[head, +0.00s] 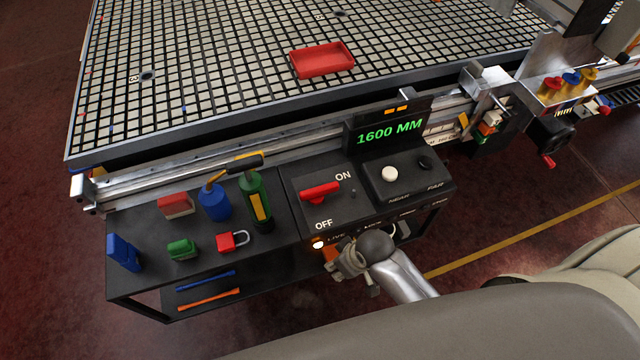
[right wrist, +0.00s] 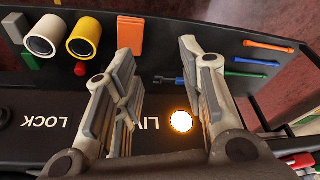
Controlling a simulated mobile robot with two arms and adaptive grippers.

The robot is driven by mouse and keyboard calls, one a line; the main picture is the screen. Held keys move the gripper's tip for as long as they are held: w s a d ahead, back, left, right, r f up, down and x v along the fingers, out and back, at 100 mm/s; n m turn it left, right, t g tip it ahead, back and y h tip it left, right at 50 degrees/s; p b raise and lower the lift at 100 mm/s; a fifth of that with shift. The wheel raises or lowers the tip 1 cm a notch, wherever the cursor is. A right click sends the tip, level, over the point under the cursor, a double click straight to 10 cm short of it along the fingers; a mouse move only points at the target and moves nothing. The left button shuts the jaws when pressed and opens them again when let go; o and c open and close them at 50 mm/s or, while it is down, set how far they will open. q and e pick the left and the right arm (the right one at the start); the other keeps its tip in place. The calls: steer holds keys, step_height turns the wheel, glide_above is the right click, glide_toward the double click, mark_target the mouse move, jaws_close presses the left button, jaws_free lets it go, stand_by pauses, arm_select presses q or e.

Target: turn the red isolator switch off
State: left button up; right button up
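The red isolator switch (head: 320,191) is on the black control panel (head: 372,205) in the head view. Its handle lies roughly level, tilted slightly up at its right end. The ON label is above right of it and the OFF label below it. My right gripper (head: 347,260) is at the panel's front edge, below the switch and apart from it, near the glowing LIVE lamp (head: 319,244). In the right wrist view the fingers (right wrist: 160,75) stand apart with nothing between them, and the lamp (right wrist: 181,121) shows beyond them. The switch is not seen there. My left gripper is not in view.
A black shelf (head: 150,215) left of the panel holds coloured blocks, bottles and a red padlock (head: 232,241). A display (head: 388,131) reading 1600 MM stands behind the panel. A white knob (head: 389,174) is right of the switch. A red tray (head: 321,61) lies on the grid table (head: 200,60).

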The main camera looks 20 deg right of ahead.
mark_target(319, 188)
steer(key=w+a+r+n, duration=0.2)
steer(key=w+r, duration=0.1)
steer(key=r, duration=0.1)
steer(key=w+a+r+n, duration=0.2)
steer(key=w+r+n, duration=0.1)
steer(key=r, duration=0.1)
steer(key=w+a+r+n+g+y+p, duration=0.1)
steer(key=w+a+r+n, duration=0.1)
steer(key=w+a+r, duration=0.1)
steer(key=shift+r+n, duration=0.4)
steer(key=shift+r, duration=0.3)
steer(key=w+d+r+n+g+h, duration=0.2)
steer(key=w+d+r+n+h, duration=0.1)
steer(key=w+d+r+n, duration=0.45)
steer(key=shift+m, duration=0.85)
steer(key=f, duration=0.6)
steer(key=a+f+p, duration=0.1)
steer(key=f, duration=0.2)
steer(key=shift+w+f, duration=0.35)
steer(key=shift+c, duration=0.3)
jaws_close()
